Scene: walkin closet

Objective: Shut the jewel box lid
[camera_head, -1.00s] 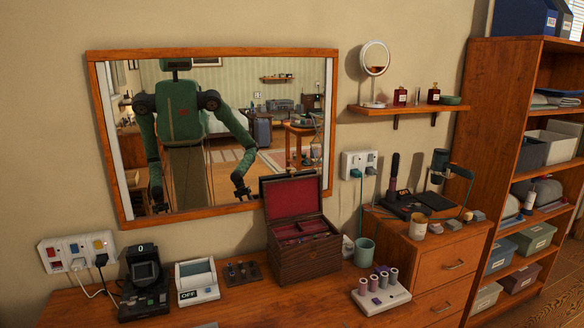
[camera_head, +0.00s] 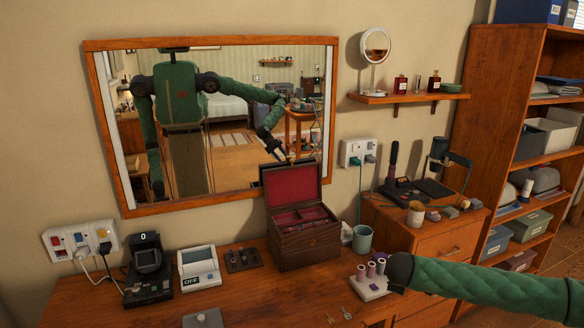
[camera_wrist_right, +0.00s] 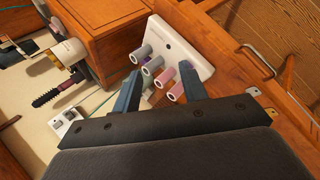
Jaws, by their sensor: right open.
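The dark wooden jewel box (camera_head: 306,248) stands on the dressing table in front of the mirror. Its lid (camera_head: 291,188) is open and upright, showing a red lining. The red inner tray (camera_head: 302,217) is visible. My right arm comes in from the right in the head view, with its dark wrist right of and below the box, apart from it. In the right wrist view my right gripper (camera_wrist_right: 158,88) is open, its two fingers spread near the cylinders of a white holder. I cannot make out the box there. My left gripper is not directly in view.
The white holder (camera_head: 366,289) with pink and grey cylinders stands beside my right wrist; it also shows in the wrist view (camera_wrist_right: 185,45). A green cup (camera_head: 362,239) stands right of the box. A small rack (camera_head: 243,259) and a white device (camera_head: 198,267) stand left of it.

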